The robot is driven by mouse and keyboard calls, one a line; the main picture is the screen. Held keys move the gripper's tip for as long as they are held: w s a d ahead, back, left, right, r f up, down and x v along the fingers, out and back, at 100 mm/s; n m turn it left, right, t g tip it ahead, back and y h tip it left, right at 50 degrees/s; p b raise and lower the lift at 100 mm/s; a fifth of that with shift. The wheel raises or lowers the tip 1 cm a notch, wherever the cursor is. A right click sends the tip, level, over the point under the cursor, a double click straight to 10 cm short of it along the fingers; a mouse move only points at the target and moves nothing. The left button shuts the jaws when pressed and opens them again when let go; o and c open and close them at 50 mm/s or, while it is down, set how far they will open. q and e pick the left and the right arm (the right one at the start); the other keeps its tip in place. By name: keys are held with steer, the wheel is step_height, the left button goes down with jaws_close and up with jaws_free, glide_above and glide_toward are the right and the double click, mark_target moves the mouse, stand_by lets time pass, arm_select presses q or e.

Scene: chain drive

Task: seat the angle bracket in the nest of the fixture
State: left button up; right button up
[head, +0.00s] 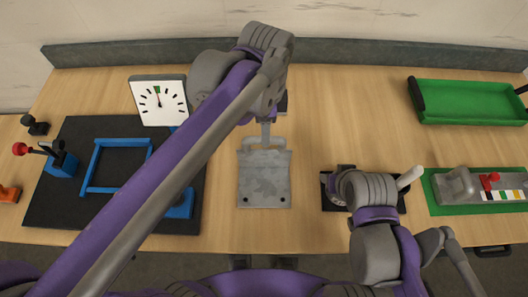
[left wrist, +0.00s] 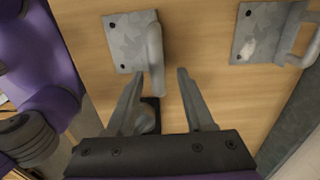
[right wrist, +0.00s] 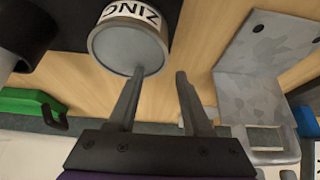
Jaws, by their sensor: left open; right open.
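The angle bracket (head: 264,182), a mottled grey metal plate with two holes, lies mid-table with its handle toward the back. It also shows in the left wrist view (left wrist: 128,38) and right wrist view (right wrist: 262,80). My open left gripper (head: 266,133) is at the handle (left wrist: 155,50), which appears between its fingers; I see no grip. A second similar bracket (left wrist: 262,32) shows in the left wrist view; my left arm may hide it from the head. The fixture's black plate (head: 85,213) carries a blue frame (head: 118,190), apparently the nest, empty where visible. My right gripper (right wrist: 159,75) is open and empty.
A can labelled ZINC (right wrist: 130,45) is close by my right fingers. A white dial (head: 158,100) stands behind the fixture, and a red-knobbed clamp (head: 60,162) at its left. A green tray (head: 470,102) and green-based device (head: 480,190) are at right.

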arm_select(q)
glide_above(264, 150)
steer(key=f, duration=0.4)
steer(key=shift+s+d, duration=0.1)
steer(key=shift+d, duration=0.1)
steer(key=shift+a+f, duration=0.2)
steer(key=shift+f, duration=2.9)
jaws_close()
